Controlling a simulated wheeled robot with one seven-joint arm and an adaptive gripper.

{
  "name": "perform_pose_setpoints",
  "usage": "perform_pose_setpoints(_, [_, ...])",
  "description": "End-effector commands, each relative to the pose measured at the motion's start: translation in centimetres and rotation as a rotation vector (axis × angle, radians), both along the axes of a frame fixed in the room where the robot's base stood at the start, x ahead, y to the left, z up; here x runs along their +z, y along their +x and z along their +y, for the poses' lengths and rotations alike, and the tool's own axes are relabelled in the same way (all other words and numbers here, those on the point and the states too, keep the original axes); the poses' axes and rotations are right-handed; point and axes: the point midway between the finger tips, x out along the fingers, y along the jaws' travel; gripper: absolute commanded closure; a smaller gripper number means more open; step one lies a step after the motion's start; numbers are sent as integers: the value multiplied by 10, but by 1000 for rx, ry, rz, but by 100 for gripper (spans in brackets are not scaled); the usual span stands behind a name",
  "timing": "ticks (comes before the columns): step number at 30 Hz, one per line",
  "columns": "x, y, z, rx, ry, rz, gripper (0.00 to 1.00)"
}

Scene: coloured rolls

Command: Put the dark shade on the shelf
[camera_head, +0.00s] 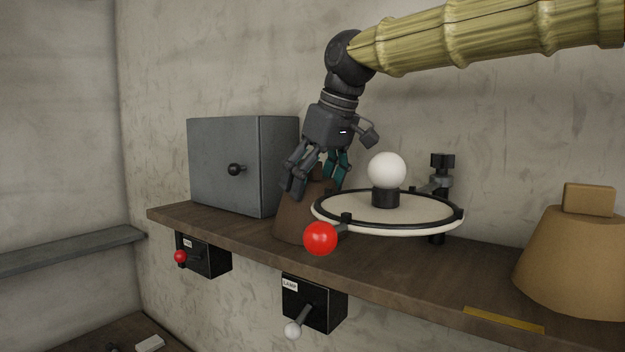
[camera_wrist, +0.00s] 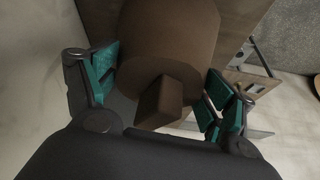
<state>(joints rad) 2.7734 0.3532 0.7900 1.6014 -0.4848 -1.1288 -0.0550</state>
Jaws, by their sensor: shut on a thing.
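The dark shade (camera_head: 293,218), a brown truncated cone with a block-shaped knob on top, appears upright on the wooden shelf (camera_head: 400,270), left of the round white disc. My gripper (camera_head: 315,178) reaches down from above and is shut on the dark shade. In the wrist view, my gripper's teal finger pads (camera_wrist: 165,88) lie on either side of the shade's top, with the knob (camera_wrist: 165,100) between them. The shade's right side is hidden behind the disc in the head view. I cannot tell whether its base touches the wood.
A white disc (camera_head: 345,213) with a bulb (camera_head: 387,170) and a red ball handle (camera_head: 320,239) stands close right of the shade. A grey box (camera_head: 225,165) is at left, a tan shade (camera_head: 570,262) at right. A grey shelf (camera_head: 65,252) runs along the left wall. Lever boxes hang below.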

Motion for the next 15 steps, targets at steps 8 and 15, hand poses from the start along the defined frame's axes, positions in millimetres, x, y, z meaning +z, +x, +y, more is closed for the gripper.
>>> perform_pose_setpoints(8, [-1,0,1,1,0,0,0])
perform_pose_setpoints(15, [-1,0,1,1,0,0,0])
